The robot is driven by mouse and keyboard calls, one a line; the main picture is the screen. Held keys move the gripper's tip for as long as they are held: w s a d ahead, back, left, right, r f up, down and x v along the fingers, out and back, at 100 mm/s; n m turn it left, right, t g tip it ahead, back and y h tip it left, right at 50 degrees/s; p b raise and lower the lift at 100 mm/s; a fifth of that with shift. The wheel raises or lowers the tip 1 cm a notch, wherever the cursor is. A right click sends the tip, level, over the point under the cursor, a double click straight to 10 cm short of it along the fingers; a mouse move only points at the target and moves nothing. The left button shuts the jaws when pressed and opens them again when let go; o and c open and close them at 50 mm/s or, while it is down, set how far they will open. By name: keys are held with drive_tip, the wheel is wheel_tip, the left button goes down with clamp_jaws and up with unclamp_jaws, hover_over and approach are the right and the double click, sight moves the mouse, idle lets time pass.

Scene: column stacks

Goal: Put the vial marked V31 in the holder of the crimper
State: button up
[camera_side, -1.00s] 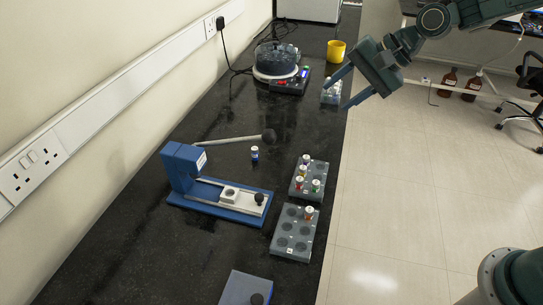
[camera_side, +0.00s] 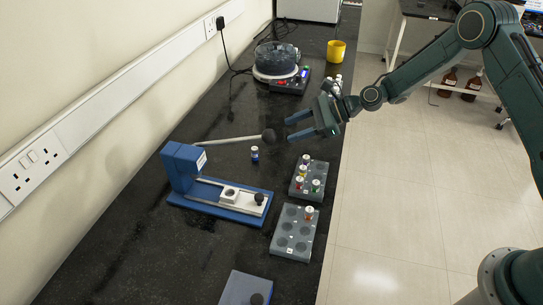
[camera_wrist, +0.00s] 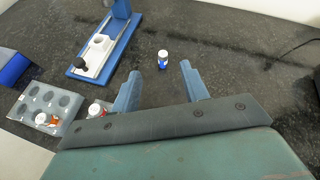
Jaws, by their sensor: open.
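A small vial with a blue body and a white cap (camera_side: 255,153) stands upright and alone on the bench, by the crimper's lever. It also shows in the wrist view (camera_wrist: 163,59), beyond and between my open fingers. Its marking is too small to read. The blue crimper (camera_side: 182,168) has a white sliding holder (camera_side: 230,194) with a round empty-looking socket. The holder also shows in the wrist view (camera_wrist: 97,48). My gripper (camera_side: 291,128) is open and empty, above the bench to the right of the vial, with fingers pointing left.
A grey rack (camera_side: 310,184) holds several capped vials; a second rack (camera_side: 291,238) holds one. A hotplate with a bath (camera_side: 277,65) and a yellow cup (camera_side: 336,50) stand farther back.

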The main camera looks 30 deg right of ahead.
sight(256, 148)
drive_tip(key=shift+w+f+m+y, duration=0.2)
drive_tip(key=shift+f+m, duration=0.45)
drive_tip(key=shift+f, duration=0.3)
drive_tip(key=shift+w+f+m+y, duration=0.2)
drive_tip(key=shift+f+m, duration=0.45)
drive_tip(key=shift+f, duration=0.3)
drive_tip(key=shift+a, duration=0.1)
drive_tip(key=shift+x, duration=4.25)
drive_tip(key=shift+w, duration=0.15)
drive_tip(key=shift+x, duration=2.5)
drive_tip(key=shift+f, duration=0.1)
drive_tip(key=shift+c, duration=0.5)
clamp_jaws()
